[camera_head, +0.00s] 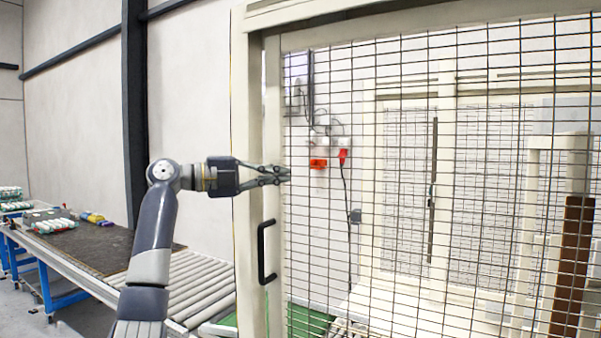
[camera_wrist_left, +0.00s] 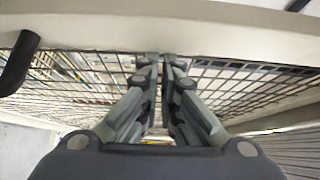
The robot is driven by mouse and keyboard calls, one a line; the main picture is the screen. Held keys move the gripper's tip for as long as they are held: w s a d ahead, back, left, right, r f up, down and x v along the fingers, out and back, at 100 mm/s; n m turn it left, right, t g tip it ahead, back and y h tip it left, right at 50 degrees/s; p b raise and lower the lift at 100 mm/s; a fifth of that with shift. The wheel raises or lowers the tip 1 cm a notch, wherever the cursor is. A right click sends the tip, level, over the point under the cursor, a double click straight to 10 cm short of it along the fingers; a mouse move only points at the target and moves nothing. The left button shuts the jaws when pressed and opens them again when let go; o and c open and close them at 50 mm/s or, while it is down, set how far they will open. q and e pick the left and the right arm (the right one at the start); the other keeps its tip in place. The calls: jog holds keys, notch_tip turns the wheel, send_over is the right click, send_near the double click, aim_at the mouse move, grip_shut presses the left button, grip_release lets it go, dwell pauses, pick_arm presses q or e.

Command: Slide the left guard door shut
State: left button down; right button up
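The guard door (camera_head: 273,120) is a cream frame with black wire mesh, filling the right of the head view. Its left upright stands close beside the cream fixed post (camera_head: 247,200); I cannot tell whether they touch. A black bar handle (camera_head: 266,252) is on that upright and shows in the left wrist view (camera_wrist_left: 18,62). My left gripper (camera_head: 284,174) is above the handle, in front of the upright and mesh edge. Its fingertips (camera_wrist_left: 162,62) are together with nothing visible between them. I cannot tell whether they touch the door. My right gripper is not in view.
A roller conveyor (camera_head: 200,285) with a dark belt (camera_head: 85,244) runs along the left, carrying egg trays (camera_head: 53,226). A dark column (camera_head: 134,100) stands at the wall. Behind the mesh are a red device (camera_head: 318,164) and a brown post (camera_head: 572,265).

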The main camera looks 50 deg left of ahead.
pick_arm(q)
jog(key=a, duration=0.1)
jog(key=s+a, duration=0.1)
jog(key=a, duration=0.1)
jog(key=shift+s+a+p, duration=0.1)
jog(key=shift+a+p, duration=0.15)
jog(key=shift+p, duration=0.15)
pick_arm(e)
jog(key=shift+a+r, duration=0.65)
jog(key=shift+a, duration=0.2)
pick_arm(q)
jog(key=v, duration=1.2)
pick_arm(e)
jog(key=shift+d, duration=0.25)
